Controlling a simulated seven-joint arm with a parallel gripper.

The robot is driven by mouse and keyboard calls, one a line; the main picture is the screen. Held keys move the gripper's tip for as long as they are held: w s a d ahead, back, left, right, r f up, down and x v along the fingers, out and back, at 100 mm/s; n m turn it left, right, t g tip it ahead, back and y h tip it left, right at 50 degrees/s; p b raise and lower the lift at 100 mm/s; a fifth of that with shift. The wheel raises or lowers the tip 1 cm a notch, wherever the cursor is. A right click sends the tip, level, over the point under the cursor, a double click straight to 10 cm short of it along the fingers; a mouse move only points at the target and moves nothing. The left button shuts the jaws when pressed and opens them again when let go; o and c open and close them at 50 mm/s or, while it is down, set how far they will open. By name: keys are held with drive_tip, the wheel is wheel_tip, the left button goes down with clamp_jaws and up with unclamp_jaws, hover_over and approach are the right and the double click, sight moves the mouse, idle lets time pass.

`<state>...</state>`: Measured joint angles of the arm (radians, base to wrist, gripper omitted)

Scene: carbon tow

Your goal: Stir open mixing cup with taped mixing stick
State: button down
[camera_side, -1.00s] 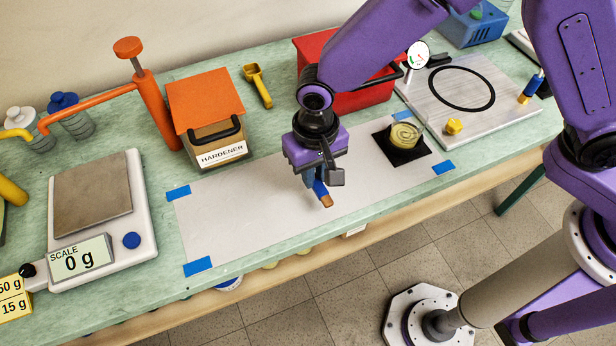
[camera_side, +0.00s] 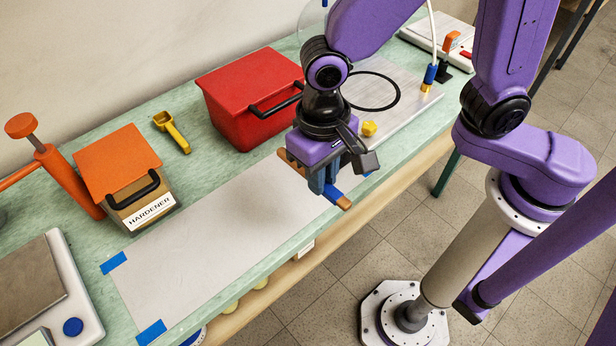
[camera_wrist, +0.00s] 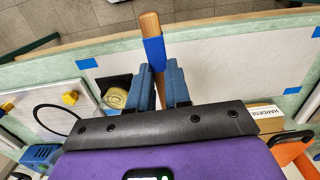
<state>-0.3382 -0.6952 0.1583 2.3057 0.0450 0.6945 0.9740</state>
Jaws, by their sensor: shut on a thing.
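My gripper (camera_side: 320,186) is shut on the mixing stick (camera_side: 343,203), a wooden stick with a blue tape band (camera_side: 332,193). The stick lies across the jaws, one end out at the lower right and the other at the upper left. In the wrist view the stick (camera_wrist: 150,25) and its tape (camera_wrist: 155,53) show between my blue fingers (camera_wrist: 162,85). The mixing cup (camera_wrist: 115,98), with yellowish contents, stands on a black square just left of the fingers in the wrist view. In the side view my gripper and wrist hide the cup.
A white sheet (camera_side: 210,235) with blue corner tapes covers the bench front and is clear at left. A red bin (camera_side: 245,105), a hardener box (camera_side: 140,200) and a yellow scoop (camera_side: 172,130) stand behind it. A metal plate (camera_side: 410,105) with a yellow knob (camera_side: 369,129) lies at right.

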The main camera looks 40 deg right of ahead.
drive_tip(key=w+d+r+m+g+y, duration=0.7)
drive_tip(key=w+d+r+g+y, duration=0.1)
drive_tip(key=d+r+g, duration=0.25)
drive_tip(key=w+d+f, duration=0.1)
drive_tip(key=w+f, duration=0.1)
drive_tip(key=f, duration=0.4)
drive_tip(key=w+d+f, duration=0.2)
drive_tip(key=f, duration=0.5)
drive_tip(key=shift+w, duration=0.15)
idle(0.9)
drive_tip(key=shift+f, duration=0.15)
drive_tip(key=shift+a, duration=0.2)
idle(0.3)
